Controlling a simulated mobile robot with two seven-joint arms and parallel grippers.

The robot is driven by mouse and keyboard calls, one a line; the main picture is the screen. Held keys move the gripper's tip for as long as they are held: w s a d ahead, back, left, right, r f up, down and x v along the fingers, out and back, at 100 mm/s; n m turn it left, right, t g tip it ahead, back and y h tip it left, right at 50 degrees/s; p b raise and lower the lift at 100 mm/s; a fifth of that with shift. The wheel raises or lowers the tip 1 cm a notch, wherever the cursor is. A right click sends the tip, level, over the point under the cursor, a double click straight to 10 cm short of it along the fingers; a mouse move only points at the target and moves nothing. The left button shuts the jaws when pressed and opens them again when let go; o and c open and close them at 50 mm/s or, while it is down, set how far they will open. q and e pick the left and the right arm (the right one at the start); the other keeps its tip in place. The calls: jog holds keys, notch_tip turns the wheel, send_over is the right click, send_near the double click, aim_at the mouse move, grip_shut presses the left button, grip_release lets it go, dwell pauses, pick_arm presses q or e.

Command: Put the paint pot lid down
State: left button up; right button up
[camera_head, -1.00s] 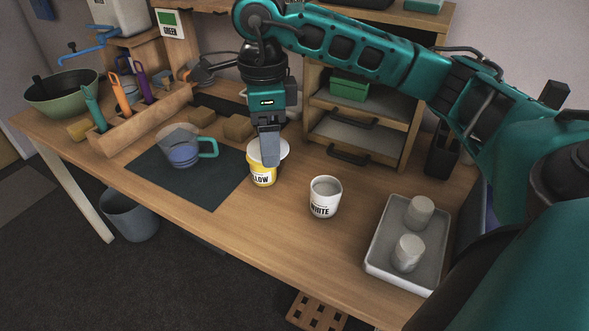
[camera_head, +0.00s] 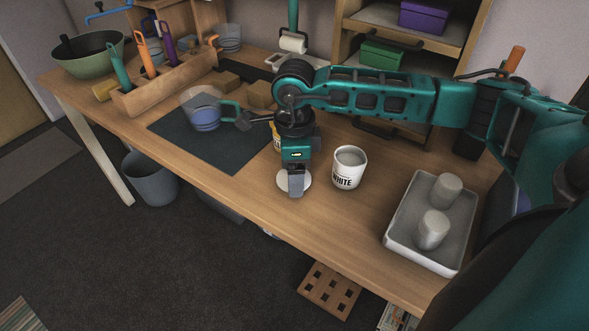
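The white paint pot lid (camera_head: 283,181) is a flat round disc at the front part of the table, in front of the yellow pot. My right gripper (camera_head: 296,191) points down over it, and its fingers cover the lid's middle. The fingers look closed on the lid; I cannot tell whether the lid touches the tabletop. The yellow paint pot (camera_head: 276,139) is mostly hidden behind my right wrist. The white paint pot (camera_head: 348,169), labelled WHITE, stands just to the right of the lid. My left gripper is not in view.
A tray (camera_head: 415,238) with two pale cylinders is at the right. A wooden tool rack (camera_head: 165,92) is behind. The table's front edge is close to the lid; bare wood lies around it.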

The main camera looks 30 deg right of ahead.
jog(key=o, duration=0.6)
jog(key=shift+f, duration=0.15)
jog(key=shift+c, duration=0.2)
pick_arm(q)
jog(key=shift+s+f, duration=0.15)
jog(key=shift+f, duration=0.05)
pick_arm(e)
jog(key=o, duration=0.5)
jog(key=shift+c, duration=0.2)
jog(key=shift+r, duration=0.35)
pick_arm(q)
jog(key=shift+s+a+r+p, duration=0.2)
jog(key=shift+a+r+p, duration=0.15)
jog(key=shift+p, duration=0.45)
pick_arm(e)
notch_tip(320, 180, up, 12)
jog(key=shift+f, duration=0.1)
